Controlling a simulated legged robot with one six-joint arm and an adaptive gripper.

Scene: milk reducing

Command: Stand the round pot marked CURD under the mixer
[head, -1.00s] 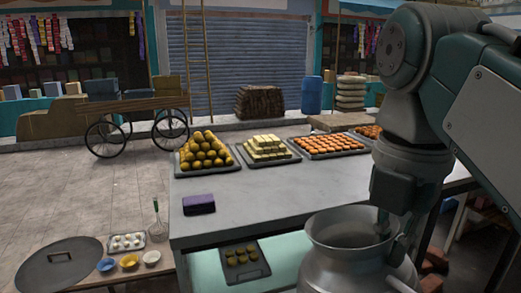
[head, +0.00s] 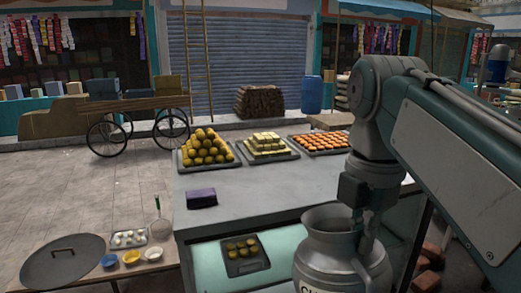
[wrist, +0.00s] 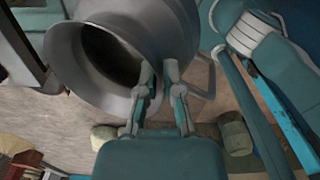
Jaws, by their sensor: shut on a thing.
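The round metal pot (head: 330,262) is at the lower right of the head view, roughly upright, with its wide mouth open. Dark letters beginning "CU" show at the bottom edge; the rest of the mark is cut off. My gripper (head: 364,243) is at the right side of its neck. In the wrist view my gripper (wrist: 163,92) has its fingers closed at the pot's rim and handle, and the pot's dark mouth (wrist: 112,52) is beyond them. The pot's base is hidden. A blue-topped machine (head: 497,62) at the far right may be the mixer; I cannot tell for sure.
A grey counter (head: 262,203) with trays of sweets and a purple box (head: 202,199) is just beyond and left of the pot. Paved floor (head: 110,185) is open behind.

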